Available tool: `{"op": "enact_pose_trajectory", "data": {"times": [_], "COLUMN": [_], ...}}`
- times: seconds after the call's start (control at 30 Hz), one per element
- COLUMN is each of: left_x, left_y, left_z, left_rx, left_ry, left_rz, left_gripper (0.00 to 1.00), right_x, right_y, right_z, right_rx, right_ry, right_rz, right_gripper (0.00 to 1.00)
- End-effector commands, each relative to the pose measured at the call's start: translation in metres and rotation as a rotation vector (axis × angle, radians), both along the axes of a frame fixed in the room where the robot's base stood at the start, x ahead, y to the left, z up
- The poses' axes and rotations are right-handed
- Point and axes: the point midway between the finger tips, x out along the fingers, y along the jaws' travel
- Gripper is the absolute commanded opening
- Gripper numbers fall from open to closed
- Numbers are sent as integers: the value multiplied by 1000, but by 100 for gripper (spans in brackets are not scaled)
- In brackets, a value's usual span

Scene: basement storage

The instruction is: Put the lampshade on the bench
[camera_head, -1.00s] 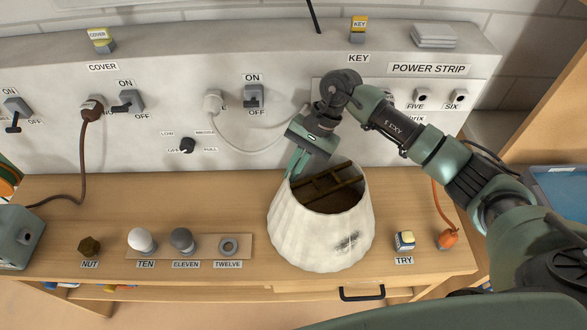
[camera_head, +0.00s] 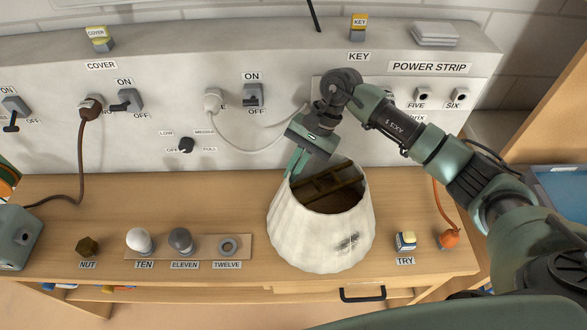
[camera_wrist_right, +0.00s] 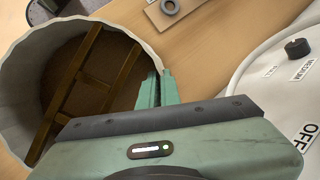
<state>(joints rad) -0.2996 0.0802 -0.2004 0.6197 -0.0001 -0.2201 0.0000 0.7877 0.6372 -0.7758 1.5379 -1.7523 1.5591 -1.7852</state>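The lampshade (camera_head: 318,235) is a white, ribbed, tapered shade with a dark smudge on its side and an open top. It is upright at the front of the wooden bench (camera_head: 230,195); its lower rim appears at bench level, but I cannot tell whether it bears fully on the top. My right gripper (camera_head: 294,168) is at its upper left rim. In the right wrist view, the fingers (camera_wrist_right: 159,84) pinch the rim of the lampshade (camera_wrist_right: 125,24), one inside and one outside. Brown crossbars show inside it.
A strip with bulbs (camera_head: 139,241) and a ring (camera_head: 228,246) lies left of the shade, beside a nut (camera_head: 87,246). The TRY switch (camera_head: 405,240) and orange plug (camera_head: 449,238) are to the right. The grey panel (camera_head: 180,100) stands behind, with a hanging white cord (camera_head: 245,148).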

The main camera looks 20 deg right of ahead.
Motion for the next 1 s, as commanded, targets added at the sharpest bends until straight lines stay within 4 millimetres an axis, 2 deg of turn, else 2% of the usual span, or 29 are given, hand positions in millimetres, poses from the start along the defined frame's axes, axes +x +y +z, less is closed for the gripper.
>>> {"op": "enact_pose_trajectory", "data": {"times": [0.17, 0.2, 0.27, 0.67, 0.83, 1.0], "left_x": [0, 0, 0, 0, 0, 0], "left_y": [0, 0, 0, 0, 0, 0], "left_z": [0, 0, 0, -2, -11, -22], "left_rx": [0, 0, 0, 0, 0, 0], "left_ry": [0, 0, 0, -1, -1, -1], "left_rz": [0, 0, 1, 1, 1, 1], "left_gripper": [70, 70, 70, 70, 70, 70], "right_x": [-1, -1, -1, 0, 1, 1], "right_y": [0, 0, 0, 0, -1, 0], "right_z": [-2, -2, -2, 3, 27, 68], "right_rx": [-2, -2, -2, -1, -2, -1], "right_ry": [2, 2, 2, -1, -5, -6], "right_rz": [0, 0, 0, 1, 2, 2], "right_gripper": [0, 15, 29, 29, 29, 29]}}
